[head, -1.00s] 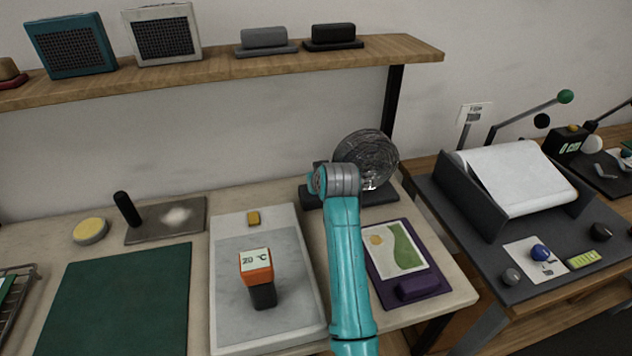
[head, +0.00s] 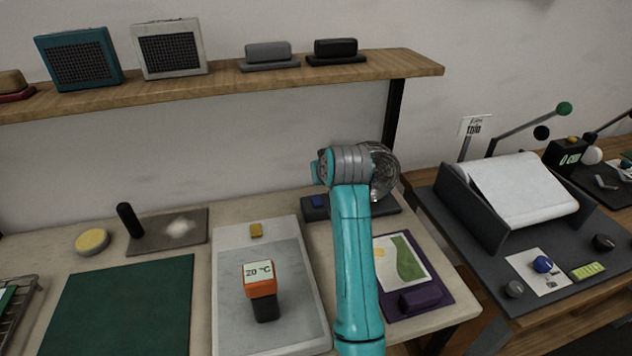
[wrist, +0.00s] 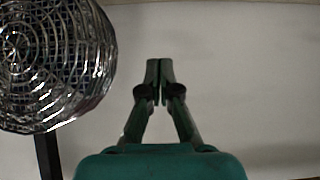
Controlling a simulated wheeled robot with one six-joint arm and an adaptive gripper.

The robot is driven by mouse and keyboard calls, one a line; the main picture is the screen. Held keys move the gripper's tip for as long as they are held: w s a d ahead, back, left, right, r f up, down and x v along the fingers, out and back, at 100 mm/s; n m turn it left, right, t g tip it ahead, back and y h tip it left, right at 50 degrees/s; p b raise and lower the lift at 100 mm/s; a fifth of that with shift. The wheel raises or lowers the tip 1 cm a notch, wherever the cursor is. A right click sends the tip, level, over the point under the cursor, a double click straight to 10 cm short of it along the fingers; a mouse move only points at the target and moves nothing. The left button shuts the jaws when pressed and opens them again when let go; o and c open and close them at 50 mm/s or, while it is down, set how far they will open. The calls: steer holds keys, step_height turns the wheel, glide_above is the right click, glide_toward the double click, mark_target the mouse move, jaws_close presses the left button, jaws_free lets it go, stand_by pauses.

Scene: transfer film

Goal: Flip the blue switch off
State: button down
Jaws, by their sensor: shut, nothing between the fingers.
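A small blue switch (head: 318,202) sits on the left part of the dark base of the wire-caged fan (head: 384,172), at the back of the near table. My teal arm stands in front of the fan and hides much of it in the head view. My gripper (wrist: 160,80) shows in the wrist view with its fingertips together and nothing between them. The fan cage (wrist: 50,60) is at the left of that view, apart from the fingers. The switch is not visible in the wrist view, and my fingers are hidden in the head view.
An orange thermometer (head: 260,280) stands on a grey plate (head: 225,300) left of my arm. A purple board (head: 437,285) lies at the right. A wooden shelf (head: 200,84) with boxes runs above. A blue knob (head: 543,264) is on the right-hand table.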

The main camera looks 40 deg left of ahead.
steer(key=shift+s+d+r, duration=0.4)
steer(key=shift+r, duration=0.35)
steer(key=shift+s+d+r, duration=0.35)
steer(key=shift+d+r, duration=0.1)
steer(key=shift+r, duration=0.25)
steer(key=shift+s+d+r, duration=0.4)
steer(key=shift+r, duration=0.35)
